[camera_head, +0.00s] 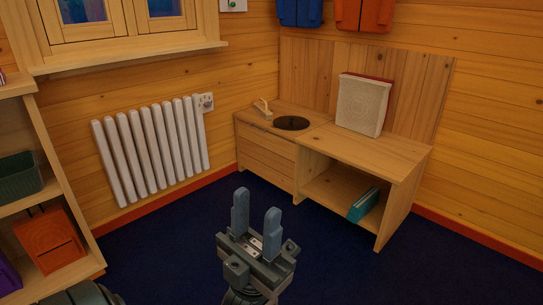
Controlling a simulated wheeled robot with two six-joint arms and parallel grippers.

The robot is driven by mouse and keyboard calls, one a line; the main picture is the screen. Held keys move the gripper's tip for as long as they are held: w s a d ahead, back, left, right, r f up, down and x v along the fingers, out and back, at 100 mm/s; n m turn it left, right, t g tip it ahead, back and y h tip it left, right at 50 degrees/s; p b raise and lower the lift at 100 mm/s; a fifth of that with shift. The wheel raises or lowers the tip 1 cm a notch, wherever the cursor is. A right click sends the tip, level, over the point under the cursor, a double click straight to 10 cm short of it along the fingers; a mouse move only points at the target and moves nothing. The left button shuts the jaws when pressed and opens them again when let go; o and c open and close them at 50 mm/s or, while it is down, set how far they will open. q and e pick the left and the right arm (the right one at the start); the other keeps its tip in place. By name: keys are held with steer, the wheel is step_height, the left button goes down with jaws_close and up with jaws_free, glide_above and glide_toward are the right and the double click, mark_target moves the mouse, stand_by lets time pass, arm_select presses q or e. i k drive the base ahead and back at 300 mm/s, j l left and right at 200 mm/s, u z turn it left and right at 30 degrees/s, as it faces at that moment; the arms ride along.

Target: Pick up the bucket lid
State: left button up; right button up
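A wooden bench (400,150) stands in the corner and has a dark round hole (291,123) in its top. A small pale wooden piece (263,108), like a handle, sits at the bench's left end beside the hole. A pale speckled slab (362,105) with a red edge stands upright on the bench, right of the hole. I cannot tell for certain which of these is the bucket lid. My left gripper (257,207) is open and empty, pointing up in the picture over the floor in front of the bench. My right gripper is not in view.
A blue book-like item (363,204) lies in the bench's open lower compartment. A white radiator (150,150) is on the left wall. Shelves at far left hold a green basket (20,176) and an orange box (50,240). Dark blue floor (330,260) before the bench is clear.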

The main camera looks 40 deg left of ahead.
mark_target(290, 123)
steer(key=u, duration=1.15)
steer(key=j, duration=0.55)
steer(key=i+j, duration=0.25)
steer(key=i+j+z, duration=0.15)
steer(key=j, duration=0.35)
steer(key=i+j, duration=0.3)
steer(key=i+j+z, duration=0.1)
steer(key=j, duration=0.35)
steer(key=i+l+z, duration=0.15)
steer(key=i, duration=0.8)
steer(key=i+l+z, duration=0.2)
steer(key=i, duration=0.7)
steer(key=i+l, duration=0.4)
steer(key=i, duration=0.2)
